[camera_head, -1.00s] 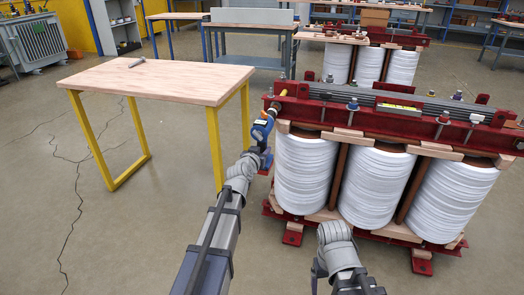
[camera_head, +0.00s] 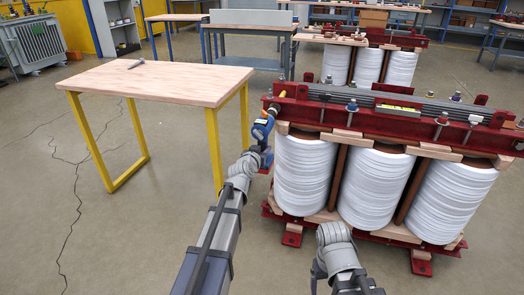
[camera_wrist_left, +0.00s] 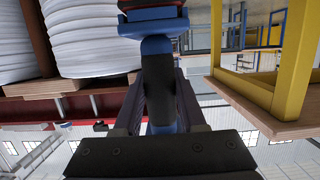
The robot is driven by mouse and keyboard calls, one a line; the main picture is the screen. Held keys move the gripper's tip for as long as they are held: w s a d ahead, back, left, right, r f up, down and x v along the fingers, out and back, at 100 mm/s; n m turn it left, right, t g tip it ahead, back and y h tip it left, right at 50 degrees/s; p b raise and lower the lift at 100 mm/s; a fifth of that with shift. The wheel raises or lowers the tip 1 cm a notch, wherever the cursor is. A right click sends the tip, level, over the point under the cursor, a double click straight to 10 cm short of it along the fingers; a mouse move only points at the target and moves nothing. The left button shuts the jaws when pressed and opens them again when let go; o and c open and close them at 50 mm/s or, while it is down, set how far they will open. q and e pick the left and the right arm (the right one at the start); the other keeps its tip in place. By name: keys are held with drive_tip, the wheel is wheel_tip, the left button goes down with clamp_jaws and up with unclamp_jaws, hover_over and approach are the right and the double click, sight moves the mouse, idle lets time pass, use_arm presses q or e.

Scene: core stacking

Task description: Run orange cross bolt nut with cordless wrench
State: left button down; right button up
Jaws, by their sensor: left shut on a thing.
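The blue cordless wrench (camera_head: 262,129) is upright in my left gripper (camera_head: 260,150), beside the left end of the red upper clamp (camera_head: 305,112) of the transformer core. The wrench's front end points up toward an orange-yellow spot (camera_head: 283,94) at the clamp's end, which looks like the cross bolt nut. I cannot tell whether the socket touches it. In the left wrist view the wrench's dark grip (camera_wrist_left: 158,85) sits between the gripper's fingers, which are shut on it. My right arm shows at the bottom centre, but its fingertips do not show.
Three white coils (camera_head: 376,190) stand under the clamp, close right of the wrench. A yellow level (camera_head: 395,109) lies on the core top. The floor between table and core is clear.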

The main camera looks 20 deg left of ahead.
use_arm(q)
drive_tip(key=shift+w+r, duration=0.1)
drive_tip(key=shift+w, duration=1.3)
idle(3.8)
drive_tip(key=shift+s, duration=0.2)
drive_tip(key=shift+s, duration=3)
